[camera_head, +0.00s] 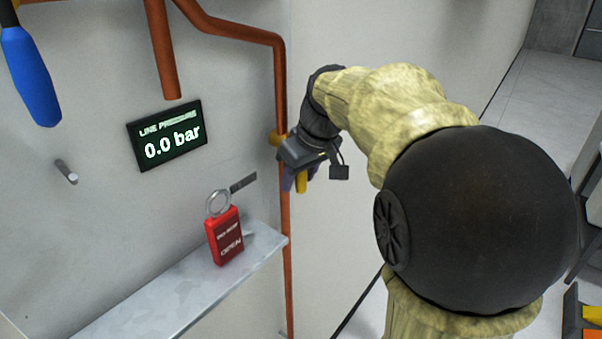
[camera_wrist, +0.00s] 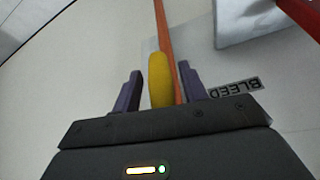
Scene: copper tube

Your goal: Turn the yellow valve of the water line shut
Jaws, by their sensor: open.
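The yellow valve handle (camera_wrist: 159,80) sits between the two fingers of my gripper (camera_wrist: 159,70) in the wrist view, with a visible space on either side. It runs roughly along the copper pipe (camera_wrist: 167,35) behind it. In the head view my gripper (camera_head: 296,179) is beside the vertical copper pipe (camera_head: 283,230), and the lower part of the yellow handle (camera_head: 302,182) shows below it. My gripper is open. Its body hides the rest of the valve in the head view.
A dark display (camera_head: 167,136) reads 0.0 bar. A red tag with a ring (camera_head: 225,236), marked OPEN, stands on a grey shelf (camera_head: 150,293) left of the pipe. A blue handle (camera_head: 30,75) is at upper left. A BLEED label (camera_wrist: 236,87) is near my right finger in the wrist view.

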